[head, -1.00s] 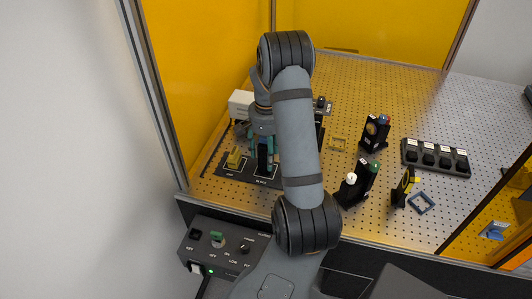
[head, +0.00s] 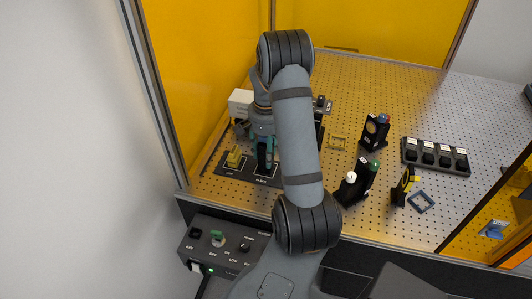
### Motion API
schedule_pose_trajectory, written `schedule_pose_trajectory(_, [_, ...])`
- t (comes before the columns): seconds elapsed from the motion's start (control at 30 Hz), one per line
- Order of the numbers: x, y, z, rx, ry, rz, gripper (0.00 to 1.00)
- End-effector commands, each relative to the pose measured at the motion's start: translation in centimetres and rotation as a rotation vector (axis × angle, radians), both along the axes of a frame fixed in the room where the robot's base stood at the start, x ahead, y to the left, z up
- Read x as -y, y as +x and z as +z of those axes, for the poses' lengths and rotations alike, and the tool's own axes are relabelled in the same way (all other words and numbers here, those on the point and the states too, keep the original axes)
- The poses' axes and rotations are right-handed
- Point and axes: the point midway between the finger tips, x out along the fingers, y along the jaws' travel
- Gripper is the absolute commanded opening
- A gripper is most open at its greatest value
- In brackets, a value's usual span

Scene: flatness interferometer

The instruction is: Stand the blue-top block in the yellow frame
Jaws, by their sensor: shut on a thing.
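My gripper (head: 263,158) points down over the black board at the left, away from both. Its teal fingers are shut on a narrow dark block (head: 262,157) at the labelled spot on the board. My arm hides part of the gripper and what lies behind it.
Black mounts with a green knob (head: 374,164) and a white knob (head: 351,177) stand right of my arm. A blue frame (head: 421,202) and a black rack (head: 436,157) lie farther right. The back of the table is clear.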

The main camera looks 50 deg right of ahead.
Motion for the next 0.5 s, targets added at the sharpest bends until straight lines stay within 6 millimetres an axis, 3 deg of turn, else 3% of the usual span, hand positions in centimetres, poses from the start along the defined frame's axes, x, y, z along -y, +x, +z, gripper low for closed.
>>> schedule_pose_trajectory(0.2, [-0.02, 0.05, 0.02, 0.000, 0.000, 0.000, 0.04])
schedule_pose_trajectory(0.23, [-0.02, 0.05, 0.02, 0.000, 0.000, 0.000, 0.41])
schedule_pose_trajectory(0.5, [0.00, 0.04, 0.02, 0.000, 0.000, 0.000, 0.56])
